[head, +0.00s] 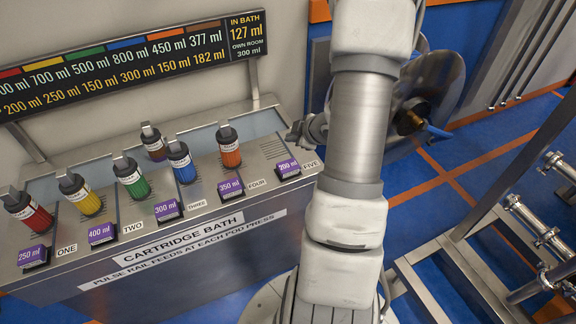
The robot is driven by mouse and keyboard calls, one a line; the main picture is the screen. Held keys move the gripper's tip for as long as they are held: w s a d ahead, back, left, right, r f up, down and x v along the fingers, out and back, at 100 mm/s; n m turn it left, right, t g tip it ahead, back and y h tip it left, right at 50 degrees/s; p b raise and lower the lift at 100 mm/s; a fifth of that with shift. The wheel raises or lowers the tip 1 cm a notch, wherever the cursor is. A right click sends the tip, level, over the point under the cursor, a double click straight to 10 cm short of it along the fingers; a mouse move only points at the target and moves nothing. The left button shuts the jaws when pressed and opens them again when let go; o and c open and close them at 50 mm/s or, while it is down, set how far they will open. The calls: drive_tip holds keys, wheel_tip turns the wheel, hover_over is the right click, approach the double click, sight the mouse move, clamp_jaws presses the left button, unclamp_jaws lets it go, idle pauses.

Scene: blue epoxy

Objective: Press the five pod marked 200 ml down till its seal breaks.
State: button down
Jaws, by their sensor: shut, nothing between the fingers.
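The pod marked 200 ml (288,168) is a small dark block with a purple top, at the right end of the cartridge bath's sloping front, next to the FIVE label (310,166). It sits apart from the other pods, just left of my arm. I cannot tell the state of its seal. Other purple-topped pods are marked 350 ml (230,187) by FOUR, 300 ml (168,210) by THREE, 400 ml (102,232) by TWO and 250 ml (33,255) by ONE.
Several black-capped coloured cartridges stand on the bath (165,253) behind the pods, the orange one (230,150) nearest pod FIVE. A display (130,65) above reads 127 ml in bath.

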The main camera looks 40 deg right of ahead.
sight(288, 164)
drive_tip(key=shift+f+b, duration=3.8)
drive_tip(key=shift+f, duration=0.5)
drive_tip(key=shift+f, duration=0.1)
drive_tip(key=shift+f+b, duration=0.3)
drive_tip(key=shift+b, duration=0.05)
drive_tip(key=shift+f+b, duration=0.6)
drive_tip(key=shift+f, duration=0.15)
drive_tip(key=shift+r, duration=0.1)
drive_tip(key=shift+r+p, duration=1.05)
wheel_tip(288, 164, up, 5)
drive_tip(key=p, duration=0.4)
drive_tip(key=shift+r+p, duration=0.1)
drive_tip(key=shift+p, duration=0.3)
